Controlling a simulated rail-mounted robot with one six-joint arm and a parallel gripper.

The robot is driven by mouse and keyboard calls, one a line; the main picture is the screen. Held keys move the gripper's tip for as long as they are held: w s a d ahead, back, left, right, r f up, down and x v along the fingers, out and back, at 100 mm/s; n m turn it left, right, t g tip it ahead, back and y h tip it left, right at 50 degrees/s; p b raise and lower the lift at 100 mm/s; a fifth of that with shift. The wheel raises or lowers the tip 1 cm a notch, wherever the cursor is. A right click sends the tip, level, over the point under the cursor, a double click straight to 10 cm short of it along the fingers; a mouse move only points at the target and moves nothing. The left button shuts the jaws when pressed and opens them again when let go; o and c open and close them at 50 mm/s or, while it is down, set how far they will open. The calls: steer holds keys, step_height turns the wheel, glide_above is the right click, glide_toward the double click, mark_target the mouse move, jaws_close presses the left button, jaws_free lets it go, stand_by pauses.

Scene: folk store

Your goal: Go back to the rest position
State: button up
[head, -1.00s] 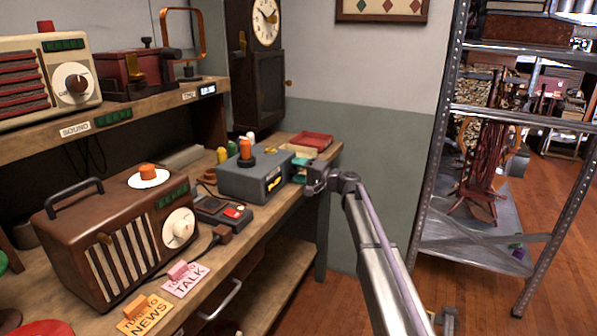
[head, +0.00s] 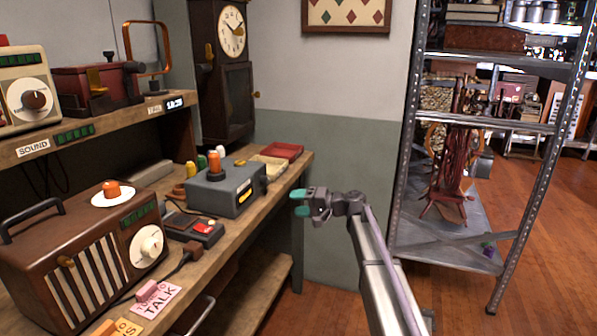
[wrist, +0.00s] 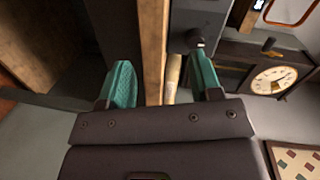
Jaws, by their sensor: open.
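My gripper (head: 299,203) is open and empty, with teal fingertips. In the head view it hangs in the air just right of the workbench's (head: 262,205) front edge, apart from it. In the wrist view, the two teal fingers of my gripper (wrist: 165,82) are spread apart, with the bench edge (wrist: 152,50) showing between them. My arm reaches in from the bottom right of the head view. A grey box (head: 225,188) with an orange-topped knob stands on the bench, left of my gripper and not touched by it.
A brown radio (head: 85,250), a small device with a red button (head: 203,228) and a red tray (head: 283,150) are on the bench. A tall clock (head: 226,90) stands behind. A metal shelf rack (head: 510,240) is at right. Open wooden floor (head: 545,220) lies beyond.

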steer(key=s+d+f+n+g+h, duration=0.1)
steer(key=s+d+f+h, duration=0.2)
steer(key=s, duration=0.4)
steer(key=s+f+g+h, duration=0.2)
steer(key=s+f+h, duration=0.1)
steer(key=s+f, duration=0.3)
steer(key=s+d+f+g+h, duration=0.1)
steer(key=s+d+f+h, duration=0.15)
steer(key=s+d, duration=0.45)
steer(key=s+d+f+h, duration=0.15)
steer(key=s+h, duration=0.25)
steer(key=s, duration=0.7)
steer(key=s+d+f+g+h, duration=0.1)
steer(key=s+d+h, duration=0.3)
steer(key=s, duration=0.5)
step_height(320, 180, up, 20)
steer(key=w+d+y+p, duration=0.1)
steer(key=p, duration=1.9)
steer(key=shift+w, duration=0.4)
steer(key=shift+d, duration=0.1)
